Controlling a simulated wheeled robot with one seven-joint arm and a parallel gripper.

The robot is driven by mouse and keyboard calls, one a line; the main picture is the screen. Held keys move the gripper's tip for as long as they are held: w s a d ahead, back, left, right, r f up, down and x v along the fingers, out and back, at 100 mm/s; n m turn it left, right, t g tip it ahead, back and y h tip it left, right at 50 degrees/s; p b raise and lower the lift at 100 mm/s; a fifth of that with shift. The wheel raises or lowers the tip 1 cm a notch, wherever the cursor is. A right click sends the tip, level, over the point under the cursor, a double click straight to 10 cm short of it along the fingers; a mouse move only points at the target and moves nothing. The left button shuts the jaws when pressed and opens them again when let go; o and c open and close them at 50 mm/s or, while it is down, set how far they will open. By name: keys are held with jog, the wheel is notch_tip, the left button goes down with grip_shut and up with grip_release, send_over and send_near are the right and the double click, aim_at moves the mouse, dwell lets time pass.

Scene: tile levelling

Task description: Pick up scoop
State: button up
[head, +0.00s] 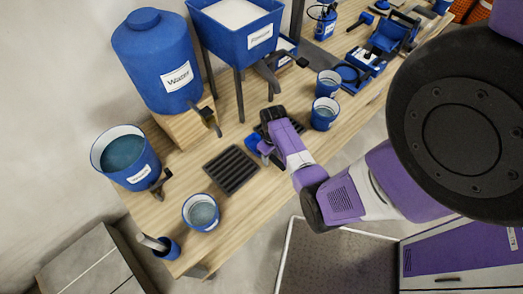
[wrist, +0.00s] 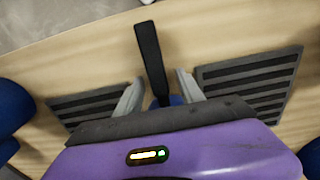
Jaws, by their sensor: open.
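The scoop (wrist: 150,55) shows in the wrist view as a dark, flat handle rising between my fingers, with a bit of blue at its lower end. My gripper (wrist: 160,78) is open, one pale finger on each side of the handle, with gaps visible. In the head view my gripper (head: 265,147) is low over the wooden table, and a blue part of the scoop (head: 252,142) shows beside it. The rest of the scoop is hidden by my gripper and wrist.
Dark slotted racks (head: 231,170) lie on the table (head: 180,215) on both sides of the gripper. Blue cups (head: 325,113) stand to the right and a blue bucket (head: 202,212) lower left. A water tank (head: 158,60) and hopper (head: 235,30) stand behind.

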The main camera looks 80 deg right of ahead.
jog(key=shift+c, duration=0.4)
grip_shut()
notch_tip(320, 180, up, 20)
dwell(0.3)
